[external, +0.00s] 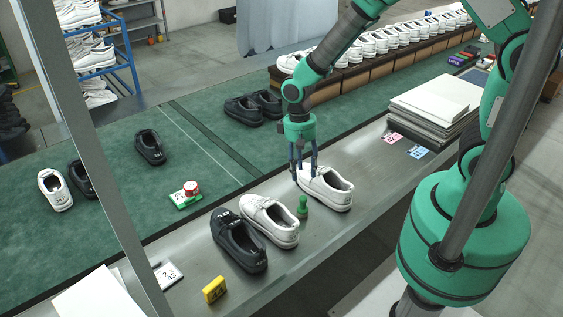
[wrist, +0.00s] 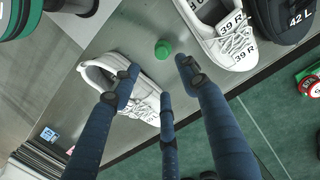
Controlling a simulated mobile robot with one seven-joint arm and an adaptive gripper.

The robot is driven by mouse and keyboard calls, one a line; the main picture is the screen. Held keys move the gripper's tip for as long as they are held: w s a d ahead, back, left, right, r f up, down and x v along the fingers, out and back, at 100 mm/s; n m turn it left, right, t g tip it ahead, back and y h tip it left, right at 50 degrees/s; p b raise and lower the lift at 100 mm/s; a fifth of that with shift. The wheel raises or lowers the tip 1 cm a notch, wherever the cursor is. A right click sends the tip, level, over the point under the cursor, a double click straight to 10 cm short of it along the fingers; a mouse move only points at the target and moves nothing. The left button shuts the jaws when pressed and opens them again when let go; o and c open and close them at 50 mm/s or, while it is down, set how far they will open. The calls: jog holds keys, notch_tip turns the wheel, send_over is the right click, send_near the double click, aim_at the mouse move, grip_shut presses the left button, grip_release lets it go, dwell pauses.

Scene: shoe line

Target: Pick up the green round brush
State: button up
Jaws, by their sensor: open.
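The green round brush (external: 303,206) stands on the grey metal shelf between two white shoes. In the wrist view the brush (wrist: 162,50) shows as a small green round shape near the top middle, beyond the fingertips. My gripper (external: 302,172) is above the toe of the right white shoe (external: 326,187), a little behind the brush. The brush is apart from the fingers. Whether a finger touches the white shoe, I cannot tell.
Left of the brush are a white shoe (external: 270,222) marked 39 R and a black shoe (external: 239,240). A yellow block (external: 214,289) lies further left. Stacked boards (external: 437,103) stand at the right. The green belt (external: 105,228) runs behind the shelf.

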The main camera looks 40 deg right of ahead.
aim_at(303, 197)
jog(key=shift+s+f+b, duration=0.25)
jog(key=shift+f+b, duration=0.05)
jog(key=shift+f, duration=1.7)
jog(key=shift+s+f+b, duration=0.2)
jog(key=shift+f+b, duration=0.1)
jog(key=shift+f, duration=1.65)
jog(key=shift+f, duration=0.15)
jog(key=shift+s+a+f+b, duration=0.15)
jog(key=shift+f+b, duration=0.15)
jog(key=shift+f, duration=0.95)
jog(key=shift+s+f+b, duration=0.1)
jog(key=shift+f+b, duration=0.2)
jog(key=shift+f, duration=0.9)
grip_shut()
